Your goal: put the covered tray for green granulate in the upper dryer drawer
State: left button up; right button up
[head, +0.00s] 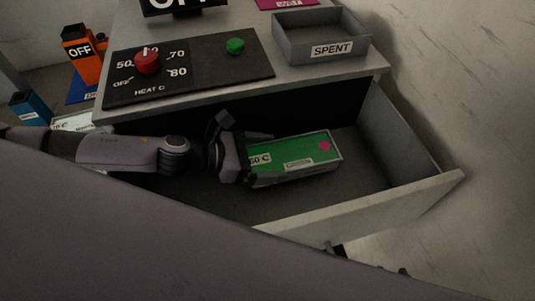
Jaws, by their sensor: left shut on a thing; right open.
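The covered tray (305,152) has a green lid with a white "60 C" label, a second small label and a pink dot. My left gripper (254,160) is shut on the tray's left end. It holds the tray inside the outline of the open upper dryer drawer (385,205). I cannot tell whether the tray touches the drawer floor. Of my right gripper (338,249), only small dark parts show below the drawer's front panel. It is open, and the panel and my large grey arm link hide most of it.
On the dryer top (285,82) are a heat panel (190,68) with a red knob and green button, and a grey "SPENT" bin (320,48). An orange "OFF" box (79,49) stands at left. The drawer's right end is empty.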

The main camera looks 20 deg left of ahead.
pick_arm(q)
jog(key=shift+f, duration=0.3)
jog(key=o, duration=1.1)
jog(key=shift+s+f, duration=0.15)
jog(key=shift+r, duration=0.55)
jog(key=shift+a+r, duration=0.1)
jog(key=shift+a, duration=0.15)
jog(key=b+v, duration=0.4)
jog(key=v, duration=0.7)
jog(key=shift+r, duration=0.2)
jog(key=shift+s+a, duration=0.15)
